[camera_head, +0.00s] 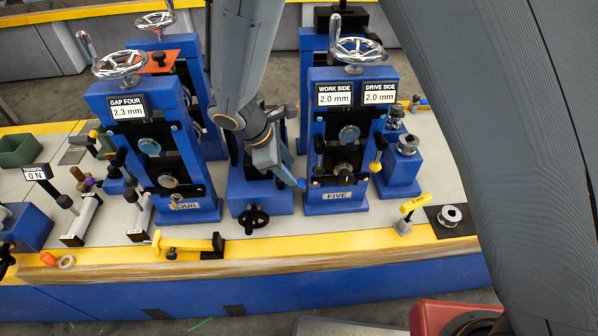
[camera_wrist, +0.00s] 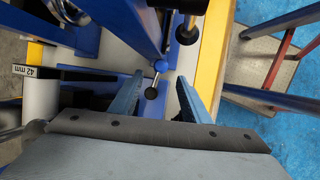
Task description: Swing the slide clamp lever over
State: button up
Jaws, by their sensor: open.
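A short metal lever with a black ball knob (camera_wrist: 151,93) shows in the wrist view, between my gripper's fingers and nearer the left one. It looks like the slide clamp lever, though no label confirms it. I cannot tell whether a finger touches it. My gripper (camera_wrist: 160,79) is open, with a blue finger on each side and nothing held. In the head view my gripper (camera_head: 291,180) points down between stands FOUR and FIVE, in front of the middle blue unit (camera_head: 262,198). The lever is not clearly visible there, probably hidden by my gripper.
Blue stand FOUR (camera_head: 165,205) is on the left and blue stand FIVE (camera_head: 337,200) is close on the right. A black handwheel (camera_head: 253,218) sticks out of the middle unit. A yellow-handled lever (camera_head: 413,203) stands farther right.

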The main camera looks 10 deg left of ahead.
aim_at(300, 181)
jog(key=shift+p+x, duration=0.85)
jog(key=shift+x, duration=2.75)
jog(key=shift+d, duration=0.1)
jog(key=shift+c, duration=0.3)
grip_shut()
